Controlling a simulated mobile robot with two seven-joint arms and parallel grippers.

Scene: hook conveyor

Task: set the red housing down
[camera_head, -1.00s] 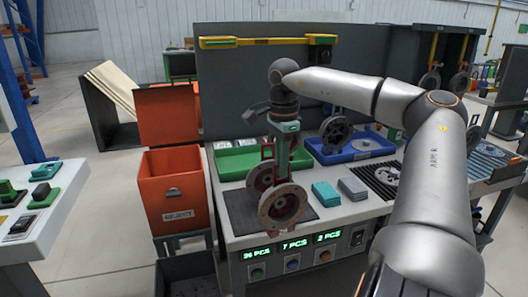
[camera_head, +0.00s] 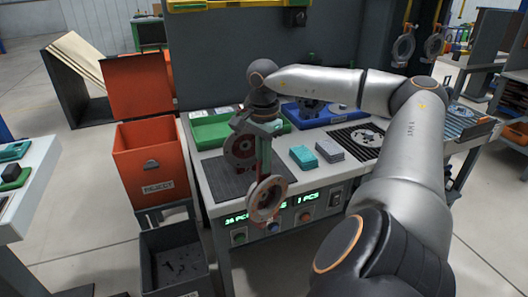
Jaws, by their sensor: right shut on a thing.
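My right gripper (camera_head: 262,130) points down over the left end of the workbench and is shut on the red housing (camera_head: 267,199). The housing has a red upright part below the jaws and a round grey ring with a reddish rim. It hangs over the bench's front edge, in front of the display panel. A second, dark red round part (camera_head: 240,149) shows just behind it, at the dark mat (camera_head: 216,180). Whether the two touch is hard to tell. My left gripper is not in view.
A green tray (camera_head: 210,132) and a blue tray (camera_head: 325,119) lie at the back of the bench. Teal (camera_head: 303,157) and grey (camera_head: 330,150) blocks lie right of the mat. An orange reject bin (camera_head: 150,165) stands left, with a dark crate (camera_head: 175,262) below it.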

